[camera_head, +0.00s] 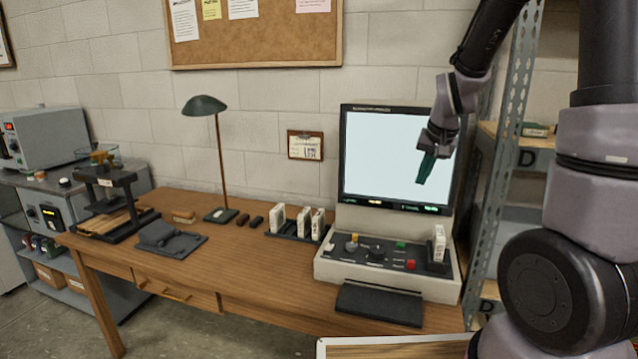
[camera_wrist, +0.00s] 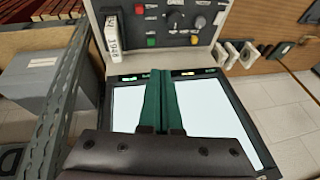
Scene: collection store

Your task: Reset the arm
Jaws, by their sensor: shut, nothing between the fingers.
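My gripper (camera_head: 425,168) hangs in front of the bright screen (camera_head: 385,150) of the desktop machine in the head view, fingers pointing down. Its green fingers are closed together and hold nothing. In the wrist view my gripper (camera_wrist: 160,80) also shows shut, with the screen (camera_wrist: 205,108) behind it. My arm reaches in from the upper right and is bent downward at the wrist. The fingers appear apart from the screen and well above the control panel (camera_head: 375,252).
A wooden desk (camera_head: 260,290) carries the machine, a rack of white cartridges (camera_head: 295,235), a lamp (camera_head: 205,106), a dark cloth (camera_head: 170,240) and a small press (camera_head: 110,200). A white cartridge (camera_head: 439,243) stands on the panel's right. Metal shelving (camera_head: 505,150) stands close right of the screen.

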